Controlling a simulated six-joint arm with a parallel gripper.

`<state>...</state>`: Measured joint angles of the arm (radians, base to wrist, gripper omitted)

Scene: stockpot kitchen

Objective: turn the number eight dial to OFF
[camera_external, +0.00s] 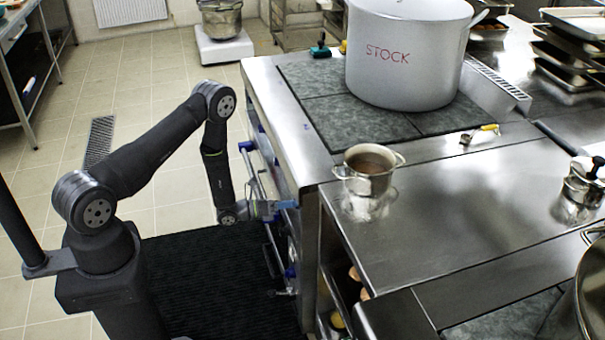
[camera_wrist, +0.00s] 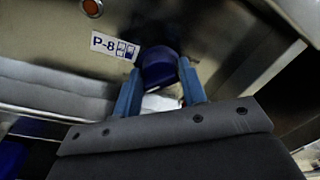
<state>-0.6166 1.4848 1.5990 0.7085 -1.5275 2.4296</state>
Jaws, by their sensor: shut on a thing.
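The number eight dial (camera_wrist: 159,70) is a dark blue knob on the steel front panel. In the wrist view it sits just right of the white P-8 label (camera_wrist: 114,47). My gripper (camera_wrist: 161,84) has its two blue fingers on either side of the dial, shut on it. The dial's pointer and any OFF mark cannot be made out. In the external view my gripper (camera_external: 278,207) reaches the front of the steel counter at its near corner, and the dial is hidden there.
An orange-red lamp (camera_wrist: 92,8) is above the label. A rail (camera_wrist: 55,95) runs along the panel. On the counter stand a large STOCK pot (camera_external: 405,55) and a small pot (camera_external: 368,170) near the edge. A dark mat (camera_external: 215,280) covers the floor below my arm.

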